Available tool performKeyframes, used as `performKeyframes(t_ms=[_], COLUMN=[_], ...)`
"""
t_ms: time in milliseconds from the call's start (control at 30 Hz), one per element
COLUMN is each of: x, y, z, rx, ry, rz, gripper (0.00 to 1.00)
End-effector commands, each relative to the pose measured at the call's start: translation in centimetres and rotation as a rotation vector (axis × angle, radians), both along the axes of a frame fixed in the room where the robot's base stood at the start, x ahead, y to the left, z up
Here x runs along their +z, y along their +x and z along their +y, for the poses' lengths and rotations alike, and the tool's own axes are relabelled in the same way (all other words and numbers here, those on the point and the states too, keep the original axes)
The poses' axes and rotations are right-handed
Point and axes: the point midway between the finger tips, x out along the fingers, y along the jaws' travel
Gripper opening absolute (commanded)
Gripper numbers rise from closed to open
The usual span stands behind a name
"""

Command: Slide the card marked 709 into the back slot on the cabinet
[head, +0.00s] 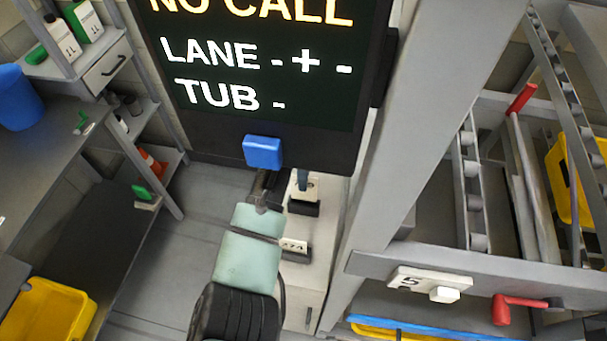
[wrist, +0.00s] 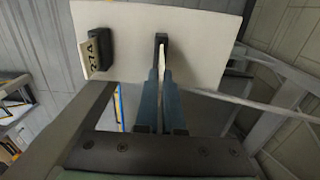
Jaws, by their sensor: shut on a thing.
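The cabinet (head: 305,275) has a pale top that also shows in the wrist view (wrist: 205,40). Its back slot (head: 303,208) is a black holder, seen edge-on in the wrist view (wrist: 161,39). My gripper (head: 303,183) has its blue fingers shut on a white card (head: 313,184) at this slot. The card is edge-on between the fingertips in the wrist view (wrist: 163,57). It stands upright in line with the holder; how deep it sits I cannot tell. Its number is not readable. The front slot (head: 296,257) holds another card (head: 293,244), marked something like 27A.
A dark display screen (head: 255,115) hangs just behind my gripper. A grey conveyor frame (head: 425,120) rises close on the right, with a yellow tub (head: 568,180). Shelving and a bench (head: 60,140) stand on the left. The floor between is clear.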

Motion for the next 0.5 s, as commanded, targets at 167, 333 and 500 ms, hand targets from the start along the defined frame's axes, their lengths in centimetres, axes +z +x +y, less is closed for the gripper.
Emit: performKeyframes(t_ms=[167,333,500], x=[-0.6,-1.0,-1.4], y=[0.0,0.0,0.0], z=[0.0,0.0,0.0], rx=[0.000,0.000,0.000], ry=[0.000,0.000,0.000], rz=[0.001,0.001,0.001], gripper=[0.00,0.00,0.00])
